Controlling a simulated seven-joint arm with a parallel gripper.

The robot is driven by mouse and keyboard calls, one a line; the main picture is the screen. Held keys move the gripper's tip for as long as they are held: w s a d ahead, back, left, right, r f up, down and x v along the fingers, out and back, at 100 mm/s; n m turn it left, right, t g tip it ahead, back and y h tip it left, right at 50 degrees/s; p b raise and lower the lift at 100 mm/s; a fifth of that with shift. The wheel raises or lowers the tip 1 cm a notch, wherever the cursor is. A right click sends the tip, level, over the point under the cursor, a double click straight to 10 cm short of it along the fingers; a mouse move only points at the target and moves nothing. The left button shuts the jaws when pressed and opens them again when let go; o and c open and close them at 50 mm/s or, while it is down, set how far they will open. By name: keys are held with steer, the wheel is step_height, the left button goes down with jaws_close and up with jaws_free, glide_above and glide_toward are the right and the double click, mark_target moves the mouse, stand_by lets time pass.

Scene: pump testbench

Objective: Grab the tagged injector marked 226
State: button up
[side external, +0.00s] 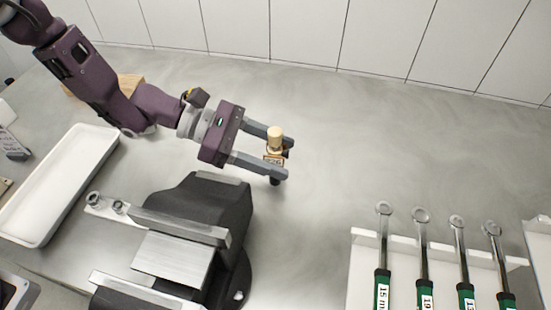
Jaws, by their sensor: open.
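The tagged injector (274,143) has a tan, cylindrical top and a small tag that seems to read 226. It stands on the grey bench behind the vise. My gripper (283,160) is open, with one finger on each side of the injector. The near finger hides part of the injector's lower body, and a dark end shows beneath that finger. I cannot tell whether either finger touches it.
A black vise (203,200) with metal jaws stands in front of my gripper. A white tray (112,133) lies at the left. Several green-handled wrenches (424,292) rest on a white rack (362,262) at the lower right. The bench to the right of the injector is clear.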

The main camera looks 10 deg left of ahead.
jaws_close()
